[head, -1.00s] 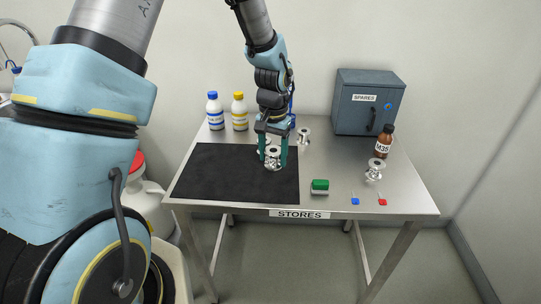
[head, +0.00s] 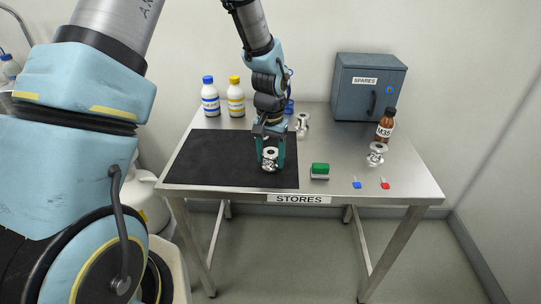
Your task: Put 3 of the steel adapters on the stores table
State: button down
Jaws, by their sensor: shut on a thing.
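The stores table (head: 345,188) is a steel table with a STORES label on its front edge. My gripper (head: 270,158) points down over the right part of a black mat on the table. It is shut on a steel adapter (head: 269,166), a small flanged spool, at or just above the mat; I cannot tell whether it touches. A second steel adapter (head: 302,124) stands on the table just right of and behind my gripper. A third steel adapter (head: 376,154) stands at the right, in front of a brown bottle. The area directly behind my gripper is partly hidden.
The black mat (head: 215,160) covers the table's left. Blue-capped (head: 210,98) and yellow-capped (head: 236,98) bottles stand behind it. A SPARES cabinet (head: 368,90) and the brown bottle (head: 386,126) stand back right. A green-topped block (head: 320,171), blue tag (head: 357,184) and red tag (head: 385,184) lie in front.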

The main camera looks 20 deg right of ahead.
aim_at(271, 153)
jog(key=shift+f+b, duration=0.3)
jog(key=shift+f, duration=0.1)
dwell(0.3)
grip_release()
notch_tip(271, 153, up, 11)
jog(key=shift+f+b, duration=0.15)
jog(key=shift+b, duration=0.8)
jog(key=a+n, duration=0.1)
jog(key=a, duration=0.4)
jog(key=w+a+r+n, duration=0.1)
jog(key=a+n, duration=0.1)
jog(key=a, duration=0.4)
jog(key=a+n, duration=0.1)
jog(key=a, duration=0.5)
jog(key=shift+w+a+r+t, duration=0.2)
jog(key=shift+r+t, duration=0.05)
jog(key=shift+t, duration=0.15)
jog(key=s+a+n, duration=0.1)
jog(key=a, duration=0.3)
jog(key=s+a+n, duration=0.2)
jog(key=a, duration=0.2)
jog(key=s+a+n, duration=0.1)
jog(key=s+a, duration=0.1)
jog(key=a, duration=0.2)
jog(key=shift+s+a+t, duration=0.15)
jog(key=shift+a+t, duration=0.2)
jog(key=shift+t, duration=0.05)
jog(key=shift+c, duration=0.2)
